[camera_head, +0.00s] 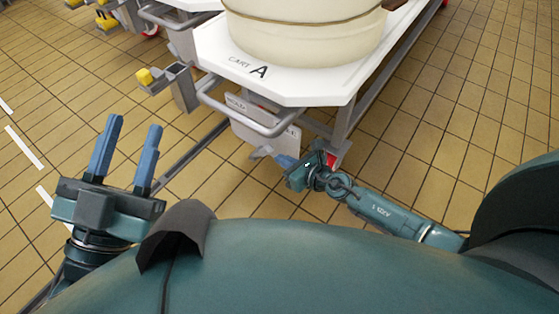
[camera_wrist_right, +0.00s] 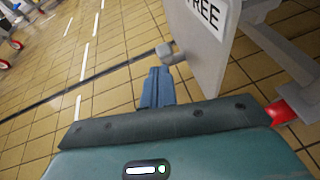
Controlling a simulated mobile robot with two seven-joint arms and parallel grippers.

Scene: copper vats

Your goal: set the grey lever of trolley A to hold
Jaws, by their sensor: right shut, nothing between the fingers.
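Trolley A (camera_head: 215,50) is a white cart marked "CART A" at the top centre of the head view. A pale plate (camera_head: 255,120) hangs under its front handle; in the right wrist view the plate (camera_wrist_right: 195,50) shows the word "FREE". The grey lever (camera_head: 262,152) sticks out at the plate's lower edge; its knob also shows in the right wrist view (camera_wrist_right: 167,53). My right gripper (camera_head: 284,161) is shut and empty, its blue fingertips (camera_wrist_right: 157,76) close beside the lever; I cannot tell whether they touch. My left gripper (camera_head: 134,138) is open and empty, away from the trolley.
A large cream vat (camera_head: 305,35) stands on trolley A. A bracket with a yellow end (camera_head: 150,78) juts out at the left of the trolley, near another white cart (camera_head: 190,5). A red part (camera_head: 332,159) sits by the trolley's leg. The tiled floor at right is clear.

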